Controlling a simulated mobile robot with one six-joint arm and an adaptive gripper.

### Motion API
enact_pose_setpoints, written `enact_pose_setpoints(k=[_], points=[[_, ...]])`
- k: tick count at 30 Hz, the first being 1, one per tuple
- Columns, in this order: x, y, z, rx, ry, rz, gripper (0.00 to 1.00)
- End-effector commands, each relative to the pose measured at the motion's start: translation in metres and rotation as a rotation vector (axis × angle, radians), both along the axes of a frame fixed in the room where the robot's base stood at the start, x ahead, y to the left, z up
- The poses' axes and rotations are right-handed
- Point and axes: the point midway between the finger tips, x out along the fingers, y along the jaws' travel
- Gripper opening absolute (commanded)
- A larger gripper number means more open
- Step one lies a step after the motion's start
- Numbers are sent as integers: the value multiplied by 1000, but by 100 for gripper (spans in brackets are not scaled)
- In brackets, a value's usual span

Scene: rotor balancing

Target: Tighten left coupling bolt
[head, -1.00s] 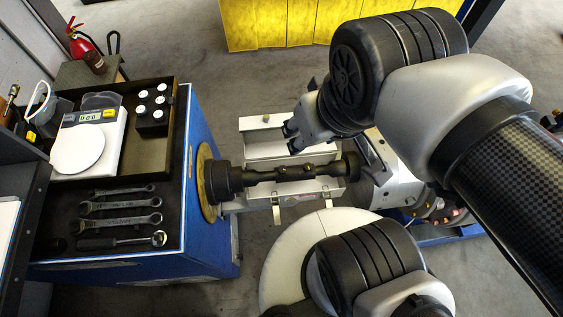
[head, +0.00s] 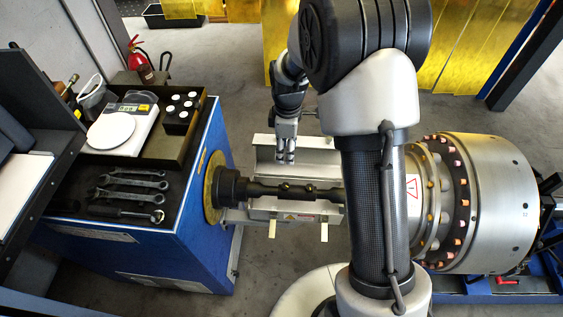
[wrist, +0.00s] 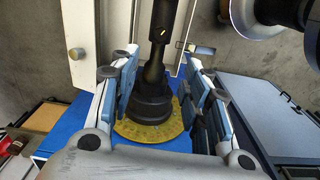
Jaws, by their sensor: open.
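The dark drive shaft (head: 298,190) runs level from the black left coupling (head: 232,187), which sits against a brass disc (head: 212,186) on the blue machine. Small yellowish bolt heads show on the shaft; I cannot tell which is the left coupling bolt. My gripper (head: 286,157) hangs open just behind and above the shaft, pointing down. In the wrist view, the open fingers (wrist: 160,72) frame the shaft (wrist: 156,48) and the coupling (wrist: 151,106), with nothing held. The shaft's right end is hidden behind my arm.
Several wrenches (head: 130,183) and a ratchet (head: 127,213) lie on the blue cabinet's dark top at left. A scale (head: 122,128) and a black block with white-topped pieces (head: 180,113) stand behind them. A large metal rotor (head: 495,205) fills the right. An open guard trough (head: 300,160) lies behind the shaft.

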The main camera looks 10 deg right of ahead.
Motion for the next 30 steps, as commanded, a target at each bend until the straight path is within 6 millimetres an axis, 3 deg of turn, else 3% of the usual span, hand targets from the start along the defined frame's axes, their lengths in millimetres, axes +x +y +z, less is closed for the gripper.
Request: enact_pose_setpoints(k=[8, 24, 30], points=[[4, 0, -32, 0, 14, 41, 43], [3, 0, -146, 0, 16, 39, 43], [3, 0, -176, 0, 14, 39, 43]])
